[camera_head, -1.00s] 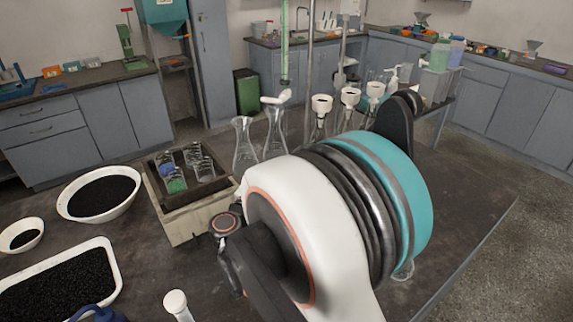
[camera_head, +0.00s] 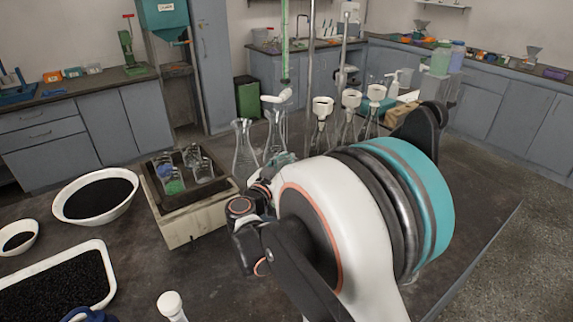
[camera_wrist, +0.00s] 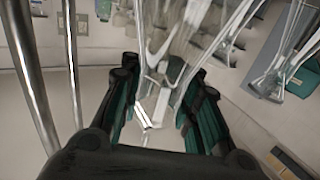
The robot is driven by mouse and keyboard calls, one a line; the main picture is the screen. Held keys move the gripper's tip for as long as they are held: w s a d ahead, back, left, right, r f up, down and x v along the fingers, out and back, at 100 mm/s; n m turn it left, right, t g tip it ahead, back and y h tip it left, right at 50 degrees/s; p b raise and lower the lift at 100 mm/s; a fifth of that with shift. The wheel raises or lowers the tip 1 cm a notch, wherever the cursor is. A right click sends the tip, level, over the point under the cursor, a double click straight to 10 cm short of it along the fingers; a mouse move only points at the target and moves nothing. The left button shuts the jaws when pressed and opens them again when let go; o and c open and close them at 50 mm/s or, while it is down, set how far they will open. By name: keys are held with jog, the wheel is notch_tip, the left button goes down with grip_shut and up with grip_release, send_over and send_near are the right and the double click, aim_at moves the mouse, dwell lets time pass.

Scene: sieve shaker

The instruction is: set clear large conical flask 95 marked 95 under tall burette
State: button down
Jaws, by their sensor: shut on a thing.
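In the wrist view, my gripper (camera_wrist: 160,92) is shut on a clear glass flask (camera_wrist: 172,60) held between its teal finger pads. No number is readable on it. In the head view, my arm hides most of my gripper; a small teal part (camera_head: 284,160) shows beside the standing flasks. The tall burette (camera_head: 285,45) is a green-filled upright tube with a white stopcock (camera_head: 276,98) low on it. Two clear conical flasks stand near it, one to the left (camera_head: 243,150) and one below the stopcock (camera_head: 275,130). I cannot tell which flask is marked 95.
Several flasks with white funnel tops (camera_head: 350,98) stand right of metal rods (camera_head: 311,60). White bowls (camera_head: 70,212) and a tray (camera_head: 108,275) of black grains lie further left. Bare table (camera_head: 490,205) shows at right.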

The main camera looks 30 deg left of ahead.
aim_at(279, 166)
jog(key=shift+f, duration=0.2)
jog(key=c, duration=1.2)
grip_release()
jog(key=shift+s, duration=0.1)
jog(key=s+p, duration=0.2)
jog(key=s, duration=0.1)
jog(key=s+r+p, duration=0.1)
jog(key=s, duration=0.1)
jog(key=shift+s+a, duration=0.25)
jog(key=shift+a, duration=0.05)
jog(key=s+p, duration=0.1)
jog(key=s, duration=0.7)
jog(key=shift+d+f+p, duration=0.25)
jog(key=shift+f+p, duration=0.05)
jog(key=shift+p, duration=0.05)
jog(key=shift+s, duration=0.1)
jog(key=shift+d, duration=0.1)
